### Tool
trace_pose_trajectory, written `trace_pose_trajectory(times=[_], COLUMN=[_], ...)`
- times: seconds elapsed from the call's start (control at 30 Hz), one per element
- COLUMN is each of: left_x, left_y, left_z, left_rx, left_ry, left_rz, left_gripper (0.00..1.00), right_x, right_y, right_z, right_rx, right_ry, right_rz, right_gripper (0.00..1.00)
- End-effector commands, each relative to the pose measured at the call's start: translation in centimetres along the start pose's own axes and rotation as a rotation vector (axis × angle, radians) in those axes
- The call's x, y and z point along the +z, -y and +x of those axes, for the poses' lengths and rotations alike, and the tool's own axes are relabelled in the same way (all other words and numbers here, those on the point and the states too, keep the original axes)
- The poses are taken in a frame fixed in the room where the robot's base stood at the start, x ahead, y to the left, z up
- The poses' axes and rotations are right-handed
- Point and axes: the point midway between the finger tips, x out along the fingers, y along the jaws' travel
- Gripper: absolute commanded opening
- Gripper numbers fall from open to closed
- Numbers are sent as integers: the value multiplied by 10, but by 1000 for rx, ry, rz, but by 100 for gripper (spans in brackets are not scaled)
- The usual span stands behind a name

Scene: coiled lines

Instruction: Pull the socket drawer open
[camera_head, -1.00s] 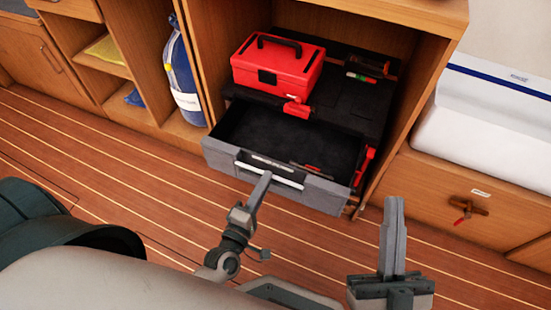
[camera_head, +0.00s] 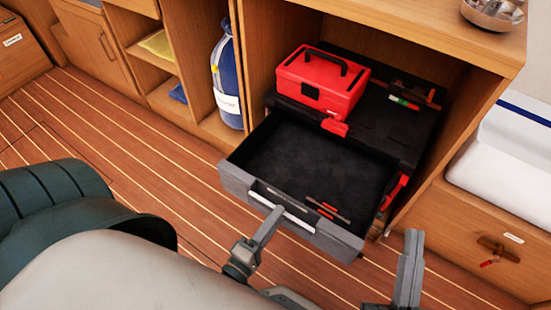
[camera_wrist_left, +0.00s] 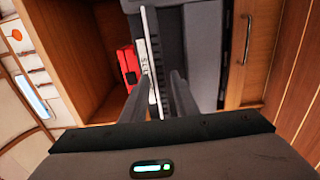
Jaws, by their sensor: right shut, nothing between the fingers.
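The socket drawer (camera_head: 300,160) is a dark grey tray standing well out from the black tool chest (camera_head: 375,135). Its front carries a silver bar handle (camera_head: 297,216). My left gripper (camera_head: 271,216) is at the handle with its fingers shut on the bar. In the left wrist view the pale bar (camera_wrist_left: 148,40) runs along the fingers (camera_wrist_left: 168,85), and the exact contact is hard to make out. My right gripper (camera_head: 412,245) is shut and empty, to the right and in front of the drawer.
A red toolbox (camera_head: 323,83) sits on the chest inside a wooden cabinet (camera_head: 465,115). A blue bag (camera_head: 228,75) stands in the compartment to the left. A metal bowl (camera_head: 492,14) rests on the cabinet top. The striped floor (camera_head: 150,175) before the drawer is clear.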

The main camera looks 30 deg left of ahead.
Motion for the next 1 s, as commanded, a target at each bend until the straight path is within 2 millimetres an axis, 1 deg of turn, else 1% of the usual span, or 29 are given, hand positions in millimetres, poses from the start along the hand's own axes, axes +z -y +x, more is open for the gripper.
trace_pose_trajectory(times=[0.47,0.63,0.77,0.83,1.0], left_x=[0,0,0,0,0], left_y=[0,0,0,0,1], left_z=[0,-4,-15,-23,-52], left_rx=[0,0,-2,-2,-4], left_ry=[0,0,1,1,2], left_rz=[0,0,1,1,2], left_gripper=[33,33,33,33,33], right_x=[0,0,1,3,6], right_y=[0,0,0,-1,-3], right_z=[0,0,0,1,1], right_rx=[0,0,0,0,2], right_ry=[0,1,8,17,37], right_rz=[0,0,0,0,-2], right_gripper=[0,0,0,0,0])
